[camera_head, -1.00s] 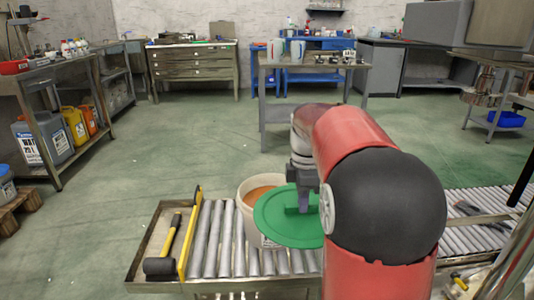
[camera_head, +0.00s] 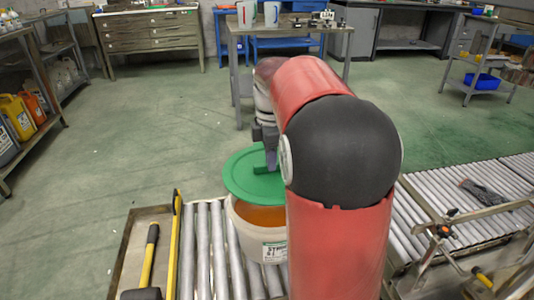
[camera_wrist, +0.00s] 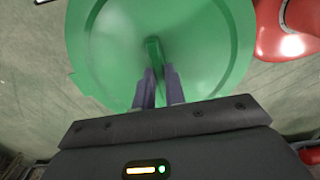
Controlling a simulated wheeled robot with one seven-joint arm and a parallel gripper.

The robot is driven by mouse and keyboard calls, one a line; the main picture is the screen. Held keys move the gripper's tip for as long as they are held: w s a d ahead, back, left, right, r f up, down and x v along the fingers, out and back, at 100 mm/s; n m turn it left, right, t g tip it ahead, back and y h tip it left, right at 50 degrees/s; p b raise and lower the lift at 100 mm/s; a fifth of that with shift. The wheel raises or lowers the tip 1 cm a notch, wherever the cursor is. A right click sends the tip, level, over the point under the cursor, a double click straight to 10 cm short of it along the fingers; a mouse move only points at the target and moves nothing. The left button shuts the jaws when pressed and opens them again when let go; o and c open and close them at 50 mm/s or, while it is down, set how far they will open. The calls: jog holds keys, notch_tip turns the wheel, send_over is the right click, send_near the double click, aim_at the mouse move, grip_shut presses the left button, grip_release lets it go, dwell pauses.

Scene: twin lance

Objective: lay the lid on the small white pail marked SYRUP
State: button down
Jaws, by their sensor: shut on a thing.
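The round green lid (camera_head: 240,177) is held level by its raised handle in my gripper (camera_head: 271,160). In the wrist view the two fingers (camera_wrist: 158,88) are shut on the handle of the lid (camera_wrist: 205,40). The white pail (camera_head: 246,240) stands on the roller conveyor below and nearer than the lid, with part of its label showing. Orange contents show in its open mouth. The lid covers the far part of the mouth from this view; whether it touches the rim I cannot tell. My arm hides the pail's right side.
Another roller stretch at right holds a dark tool (camera_head: 484,192). A workbench (camera_head: 285,30) with pitchers stands behind, across open green floor.

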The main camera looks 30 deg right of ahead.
jog(key=shift+f+b, duration=2.65)
jog(key=shift+f, duration=0.75)
jog(key=shift+s+d+p, duration=0.1)
jog(key=shift+d+p, duration=0.05)
jog(key=shift+p, duration=0.4)
jog(key=shift+f, duration=0.8)
dwell(0.8)
jog(key=c, duration=1.4)
grip_release()
jog(key=shift+o, duration=0.5)
jog(key=o, duration=0.4)
